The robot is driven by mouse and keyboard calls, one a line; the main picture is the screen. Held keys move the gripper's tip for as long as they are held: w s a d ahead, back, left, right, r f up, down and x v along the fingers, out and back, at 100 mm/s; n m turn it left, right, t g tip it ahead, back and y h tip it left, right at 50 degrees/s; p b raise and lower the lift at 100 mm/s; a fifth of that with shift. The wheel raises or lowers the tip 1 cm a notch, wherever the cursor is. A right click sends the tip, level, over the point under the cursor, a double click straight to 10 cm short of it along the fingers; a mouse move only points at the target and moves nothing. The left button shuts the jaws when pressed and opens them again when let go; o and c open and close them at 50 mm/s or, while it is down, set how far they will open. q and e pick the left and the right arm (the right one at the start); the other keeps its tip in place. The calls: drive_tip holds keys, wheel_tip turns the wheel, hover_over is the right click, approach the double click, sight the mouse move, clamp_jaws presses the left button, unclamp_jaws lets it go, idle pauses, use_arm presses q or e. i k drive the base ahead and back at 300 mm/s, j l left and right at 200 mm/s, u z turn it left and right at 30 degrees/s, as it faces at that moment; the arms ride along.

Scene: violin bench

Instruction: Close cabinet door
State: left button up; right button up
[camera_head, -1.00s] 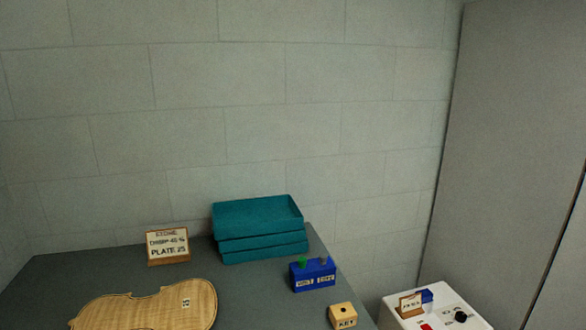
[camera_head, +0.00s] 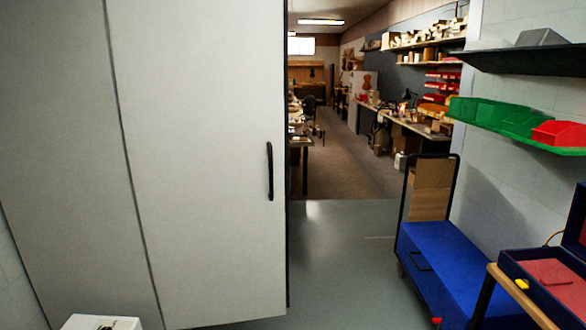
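A tall pale grey door panel (camera_head: 200,160) fills the left middle of the head view. A black vertical handle (camera_head: 270,171) sits near its right edge. A dark seam runs down its left side, where another grey panel (camera_head: 60,130) adjoins it. A dark edge shows along its right side. I cannot tell from this angle whether the door stands ajar or is shut. Neither of my grippers is in view, so nothing of mine is seen touching the door or handle.
A white box (camera_head: 100,322) shows at the bottom left. Right of the door is open floor (camera_head: 335,245). A blue trolley (camera_head: 440,270) and a wooden-edged stand with a blue case (camera_head: 555,290) are at the right. Shelves with green bins (camera_head: 495,117) hang above.

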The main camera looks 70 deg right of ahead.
sight(203, 85)
drive_tip(key=z, duration=1.7)
